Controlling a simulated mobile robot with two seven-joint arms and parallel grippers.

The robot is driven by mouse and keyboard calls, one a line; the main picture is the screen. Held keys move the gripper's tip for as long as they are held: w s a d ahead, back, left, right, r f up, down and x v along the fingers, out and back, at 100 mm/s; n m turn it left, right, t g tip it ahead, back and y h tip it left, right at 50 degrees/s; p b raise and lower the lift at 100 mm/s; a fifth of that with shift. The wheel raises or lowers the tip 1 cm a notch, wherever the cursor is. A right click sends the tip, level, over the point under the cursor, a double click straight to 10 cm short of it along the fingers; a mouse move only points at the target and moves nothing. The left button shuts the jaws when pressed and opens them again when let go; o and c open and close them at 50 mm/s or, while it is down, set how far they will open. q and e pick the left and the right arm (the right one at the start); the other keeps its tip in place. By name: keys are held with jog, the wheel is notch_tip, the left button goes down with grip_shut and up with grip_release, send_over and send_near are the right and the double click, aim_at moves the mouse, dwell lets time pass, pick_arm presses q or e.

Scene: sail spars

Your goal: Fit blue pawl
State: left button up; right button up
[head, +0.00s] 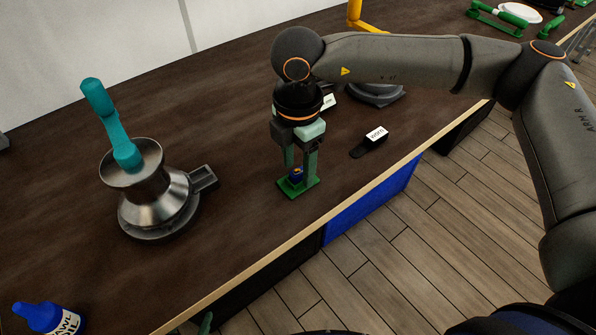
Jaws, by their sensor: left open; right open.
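A small blue piece (297,172), which looks like the blue pawl, sits on a small green base (286,188) on the dark table. My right gripper (301,177) points straight down over it. Its two green fingers are open, one on either side of the blue piece. I cannot tell whether they touch it. A metal winch (152,208) with a teal handle (108,122) in its top stands to the left. Only a small green tip of my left gripper (206,322) shows at the bottom edge, below the table's edge.
A blue-capped oil bottle (40,318) is at the bottom left. A black tag with a white label (371,142) lies right of my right gripper. A dark round base (375,94) stands behind. Green parts (495,18) lie far right.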

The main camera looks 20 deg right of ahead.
jog(key=shift+f, duration=0.2)
grip_shut()
dwell(0.3)
